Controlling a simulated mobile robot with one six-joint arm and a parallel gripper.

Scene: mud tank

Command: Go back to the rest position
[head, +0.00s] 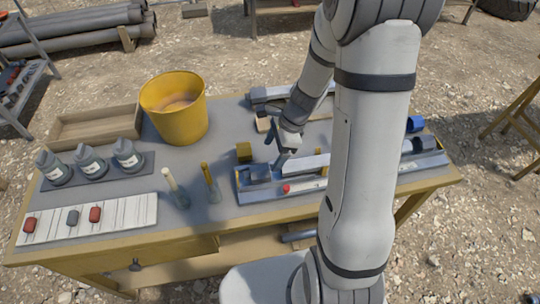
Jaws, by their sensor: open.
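My gripper (282,160) is in the head view, low over the middle of the table (180,222). It hangs above the back-left part of a long grey tray (240,190) that holds blocks and a red-tipped rod (300,187). Its fingers look small and dark, and nothing shows held between them. My arm crosses the right half of the view and hides part of the tray and the table behind it.
A yellow bucket (190,122), a wooden tray (75,128), several grey bottles (127,156), upright brushes (210,182) and a white slatted board (135,212) stand on the left. A blue cylinder (415,124) is at the right. Gravel surrounds the table.

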